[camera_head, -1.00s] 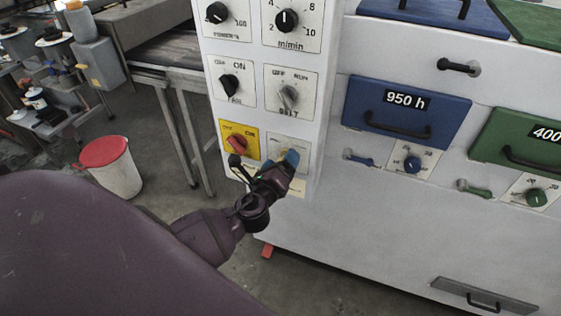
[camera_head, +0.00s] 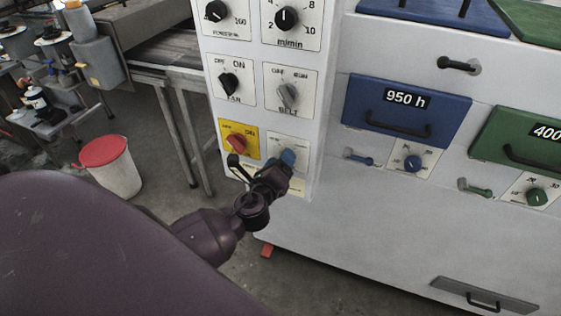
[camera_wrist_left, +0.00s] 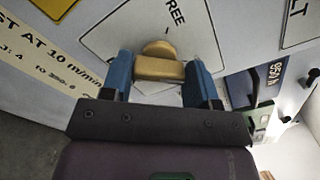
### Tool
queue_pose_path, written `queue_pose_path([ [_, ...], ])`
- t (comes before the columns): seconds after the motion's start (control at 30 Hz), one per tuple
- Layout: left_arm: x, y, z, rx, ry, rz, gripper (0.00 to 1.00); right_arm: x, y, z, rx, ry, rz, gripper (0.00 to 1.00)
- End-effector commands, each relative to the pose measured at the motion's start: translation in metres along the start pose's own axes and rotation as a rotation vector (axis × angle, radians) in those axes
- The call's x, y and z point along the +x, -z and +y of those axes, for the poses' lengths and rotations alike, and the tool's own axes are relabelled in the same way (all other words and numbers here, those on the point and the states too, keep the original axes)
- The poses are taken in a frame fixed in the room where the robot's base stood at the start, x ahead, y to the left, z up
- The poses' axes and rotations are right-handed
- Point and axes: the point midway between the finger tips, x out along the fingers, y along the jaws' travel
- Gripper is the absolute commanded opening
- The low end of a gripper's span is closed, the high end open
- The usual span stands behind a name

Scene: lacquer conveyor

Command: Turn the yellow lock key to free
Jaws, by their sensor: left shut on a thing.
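The yellow lock key (camera_wrist_left: 160,66) is a brass-yellow knob on a white plate (camera_wrist_left: 112,38) with the word FREE at its upper right. In the left wrist view my left gripper (camera_wrist_left: 160,72) has its blue fingers on both sides of the key and is shut on it. In the head view my left gripper (camera_head: 285,162) is at the lower right plate of the control panel, and its fingers hide the key there. The key's exact angle is hard to judge. My right gripper is not in view.
A red knob (camera_head: 238,143) on a yellow plate sits just left of my gripper. The belt knob (camera_head: 288,95) and fan knob (camera_head: 229,85) are above. Blue (camera_head: 406,108) and green (camera_head: 520,146) drawers are to the right. A white bin (camera_head: 118,174) stands on the floor.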

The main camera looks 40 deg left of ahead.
Motion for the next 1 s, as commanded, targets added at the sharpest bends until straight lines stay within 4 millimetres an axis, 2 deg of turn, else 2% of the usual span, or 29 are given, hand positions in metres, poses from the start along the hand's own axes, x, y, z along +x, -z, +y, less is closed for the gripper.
queue_pose_path([
  [0.33,-0.001,0.002,0.004,-0.265,-0.004,-0.002,0.31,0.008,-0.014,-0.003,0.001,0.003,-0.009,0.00],
  [0.7,0.000,0.002,0.004,-0.620,-0.002,-0.003,0.31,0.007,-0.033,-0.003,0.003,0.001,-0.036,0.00],
  [1.0,0.000,0.002,0.004,-0.904,-0.001,-0.003,0.31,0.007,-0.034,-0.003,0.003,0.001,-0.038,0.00],
])
